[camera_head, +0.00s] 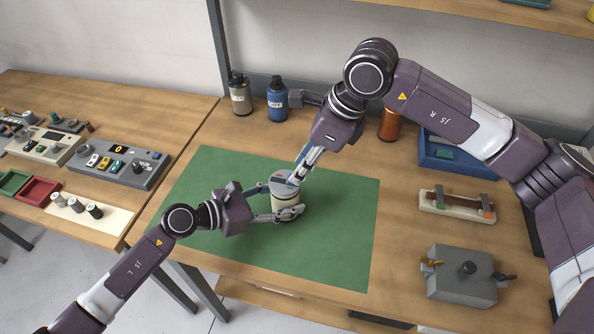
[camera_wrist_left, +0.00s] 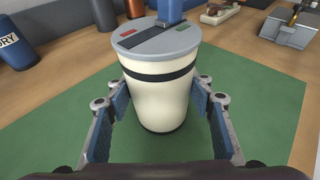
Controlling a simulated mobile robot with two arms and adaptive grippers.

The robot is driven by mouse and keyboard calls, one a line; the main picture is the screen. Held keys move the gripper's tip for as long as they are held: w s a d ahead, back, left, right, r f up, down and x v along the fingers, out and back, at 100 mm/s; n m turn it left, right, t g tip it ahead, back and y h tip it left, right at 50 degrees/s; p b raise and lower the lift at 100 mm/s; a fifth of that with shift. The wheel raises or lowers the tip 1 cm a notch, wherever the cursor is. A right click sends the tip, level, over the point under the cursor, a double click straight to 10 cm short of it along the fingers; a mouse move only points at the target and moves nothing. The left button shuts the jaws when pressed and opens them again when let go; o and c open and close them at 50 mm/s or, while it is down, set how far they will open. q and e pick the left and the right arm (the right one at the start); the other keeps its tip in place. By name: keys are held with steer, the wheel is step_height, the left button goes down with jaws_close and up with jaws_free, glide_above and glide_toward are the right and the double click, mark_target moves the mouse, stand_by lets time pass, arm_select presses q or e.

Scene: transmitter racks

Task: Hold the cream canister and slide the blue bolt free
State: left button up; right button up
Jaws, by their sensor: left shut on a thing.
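The cream canister (camera_head: 287,199) stands upright on the green mat (camera_head: 335,235); it has a dark band and a grey lid (camera_wrist_left: 165,38) with red and green marks and a dark strip. My left gripper (camera_head: 284,214) is shut on the canister body, one finger on each side, as the left wrist view (camera_wrist_left: 160,110) shows. My right gripper (camera_head: 295,180) reaches down from above to the lid. A blue upright piece (camera_wrist_left: 169,10) stands at the lid in the left wrist view; I cannot tell if it is the bolt or a fingertip. The right fingertips' closure is unclear.
A grey canister (camera_head: 240,95), a blue canister (camera_head: 277,100) and a copper-coloured one (camera_head: 390,125) stand at the back. A blue tray (camera_head: 430,160), a wooden-block fixture (camera_head: 457,207) and a grey box (camera_head: 462,280) are at the right. Much of the mat is clear.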

arm_select(q)
steer(key=shift+s+d, duration=0.1)
arm_select(e)
steer(key=v, duration=0.8)
steer(key=shift+d+r, duration=0.2)
steer(key=shift+r, duration=0.05)
arm_select(q)
steer(key=o, duration=1.5)
